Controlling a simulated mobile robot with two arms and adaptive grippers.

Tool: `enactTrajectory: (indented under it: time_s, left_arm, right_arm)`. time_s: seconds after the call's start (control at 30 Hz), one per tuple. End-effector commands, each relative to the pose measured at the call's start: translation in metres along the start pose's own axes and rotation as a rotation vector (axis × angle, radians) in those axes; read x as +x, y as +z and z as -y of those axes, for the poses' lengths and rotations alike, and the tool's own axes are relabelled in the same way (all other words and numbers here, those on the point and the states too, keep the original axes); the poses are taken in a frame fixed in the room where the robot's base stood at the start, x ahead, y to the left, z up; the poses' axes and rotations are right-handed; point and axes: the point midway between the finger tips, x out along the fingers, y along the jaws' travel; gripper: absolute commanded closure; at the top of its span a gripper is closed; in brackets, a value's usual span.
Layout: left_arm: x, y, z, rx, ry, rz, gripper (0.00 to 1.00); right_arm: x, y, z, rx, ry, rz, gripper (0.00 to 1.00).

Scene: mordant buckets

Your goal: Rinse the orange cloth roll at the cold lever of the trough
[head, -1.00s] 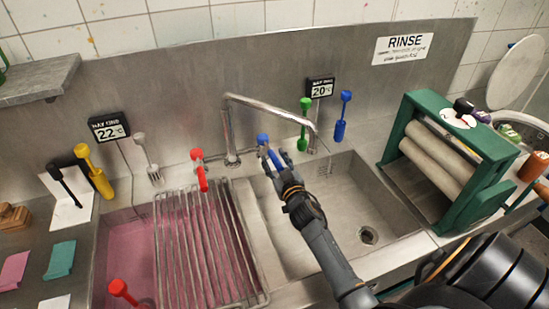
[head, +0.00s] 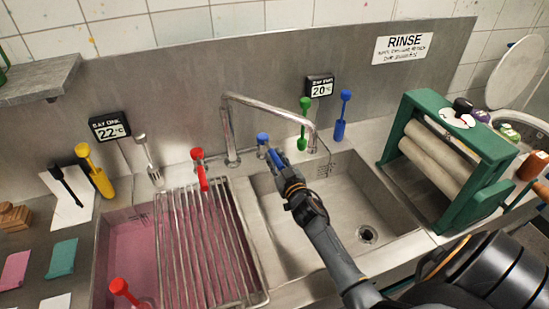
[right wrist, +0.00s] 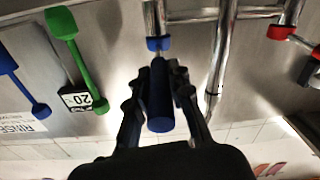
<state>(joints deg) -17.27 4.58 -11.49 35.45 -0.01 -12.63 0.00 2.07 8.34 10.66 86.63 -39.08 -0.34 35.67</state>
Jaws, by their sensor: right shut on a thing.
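The cold lever (head: 262,138) is blue and sits on the trough's back ledge, right of the spout's base. My right gripper (head: 274,160) is shut on its handle. In the right wrist view the blue handle (right wrist: 159,98) lies between the two fingers of the gripper (right wrist: 163,88). The steel spout (head: 275,106) arches over the rinse basin (head: 320,235), and no water shows. An orange-brown roll-like thing (head: 532,165) stands at the far right beyond the wringer; I cannot tell for sure that it is the cloth roll. My left gripper is out of view.
A red lever (head: 199,168) is left of the spout. A metal rack (head: 205,250) covers part of the pink-filled basin (head: 125,250). The green wringer (head: 490,150) stands right of the basin. Green (head: 304,115) and blue (head: 341,115) tools stand behind the basin.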

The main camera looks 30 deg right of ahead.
Motion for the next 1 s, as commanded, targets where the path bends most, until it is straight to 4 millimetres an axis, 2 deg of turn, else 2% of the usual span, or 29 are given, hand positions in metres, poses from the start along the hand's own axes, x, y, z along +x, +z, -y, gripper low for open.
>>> enactTrajectory:
  time_s: [0.2, 0.37, 0.7, 1.0]
  left_arm:
    - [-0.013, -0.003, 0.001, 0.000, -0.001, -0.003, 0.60]
    - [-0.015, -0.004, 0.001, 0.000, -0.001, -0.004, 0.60]
    - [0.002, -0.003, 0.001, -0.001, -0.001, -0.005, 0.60]
    - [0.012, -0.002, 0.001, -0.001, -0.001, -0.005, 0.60]
  right_arm:
    - [0.000, 0.001, -0.014, -0.009, -0.098, -0.016, 1.00]
    - [0.002, 0.005, -0.025, -0.009, -0.199, -0.036, 1.00]
    - [0.009, 0.012, -0.046, -0.006, -0.394, -0.077, 1.00]
    - [0.013, 0.012, -0.053, -0.002, -0.478, -0.094, 1.00]
